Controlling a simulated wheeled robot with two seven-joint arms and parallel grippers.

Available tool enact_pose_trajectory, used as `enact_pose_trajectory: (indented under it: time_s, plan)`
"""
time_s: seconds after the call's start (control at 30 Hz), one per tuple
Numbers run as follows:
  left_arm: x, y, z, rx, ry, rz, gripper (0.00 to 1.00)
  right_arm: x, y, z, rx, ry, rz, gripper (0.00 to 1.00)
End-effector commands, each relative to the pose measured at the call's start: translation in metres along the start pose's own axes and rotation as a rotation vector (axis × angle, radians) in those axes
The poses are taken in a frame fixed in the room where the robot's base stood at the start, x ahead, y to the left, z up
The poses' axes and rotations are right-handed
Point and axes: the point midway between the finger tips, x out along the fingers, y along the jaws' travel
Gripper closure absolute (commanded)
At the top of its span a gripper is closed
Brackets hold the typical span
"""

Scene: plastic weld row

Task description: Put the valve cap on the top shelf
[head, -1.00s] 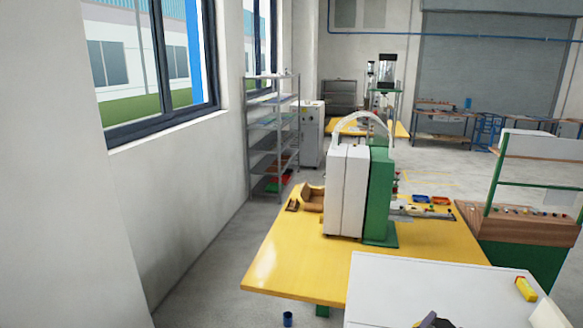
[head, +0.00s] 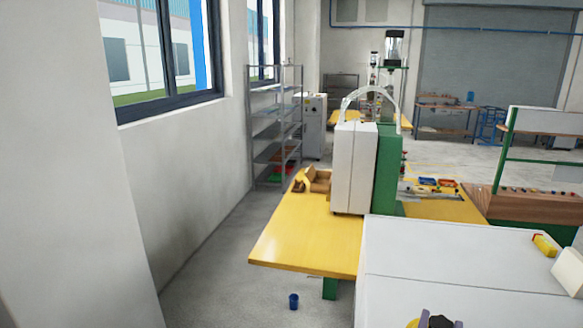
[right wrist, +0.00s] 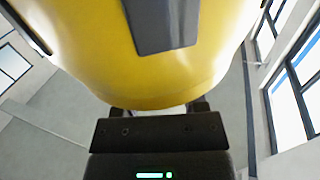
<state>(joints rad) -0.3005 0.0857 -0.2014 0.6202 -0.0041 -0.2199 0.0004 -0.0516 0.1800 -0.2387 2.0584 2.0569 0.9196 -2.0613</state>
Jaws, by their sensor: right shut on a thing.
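My right gripper (head: 437,321) shows at the bottom edge of the head view, its dark fingers against a yellow thing. In the right wrist view a large rounded yellow thing, which I take to be the valve cap (right wrist: 190,78), fills the top, with a grey finger across it. The gripper is shut on it. The grey metal shelf rack (head: 275,135) stands by the wall under the window; its top shelf (head: 270,91) is far off and looks mostly bare. My left gripper is not in view.
A white worktop (head: 420,265) lies close in front, with a yellow item (head: 545,245) at its right. A yellow table (head: 300,240) carries a white-and-green machine (head: 353,170). A blue cup (head: 294,301) stands on the floor.

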Motion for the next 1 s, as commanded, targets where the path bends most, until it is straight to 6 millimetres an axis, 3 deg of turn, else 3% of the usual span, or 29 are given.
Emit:
enact_pose_trajectory:
  time_s: [0.03, 0.2, 0.3, 0.4, 0.53, 1.0]
  plan:
    - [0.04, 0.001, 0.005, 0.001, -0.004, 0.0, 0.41, -0.006, -0.003, 0.038, -0.005, 0.002, -0.047, 1.0]
    - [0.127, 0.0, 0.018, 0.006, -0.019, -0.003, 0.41, -0.042, -0.021, 0.123, -0.009, -0.005, -0.271, 1.0]
    - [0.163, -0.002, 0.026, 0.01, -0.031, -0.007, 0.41, -0.063, -0.03, 0.163, -0.007, -0.007, -0.388, 1.0]
    - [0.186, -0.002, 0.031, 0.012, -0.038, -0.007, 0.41, -0.081, -0.036, 0.188, -0.005, -0.006, -0.473, 1.0]
    - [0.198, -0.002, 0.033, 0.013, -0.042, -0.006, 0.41, -0.093, -0.04, 0.2, -0.002, -0.001, -0.533, 1.0]
    - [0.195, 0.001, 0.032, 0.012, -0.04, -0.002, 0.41, -0.095, -0.041, 0.197, -0.003, 0.005, -0.543, 1.0]
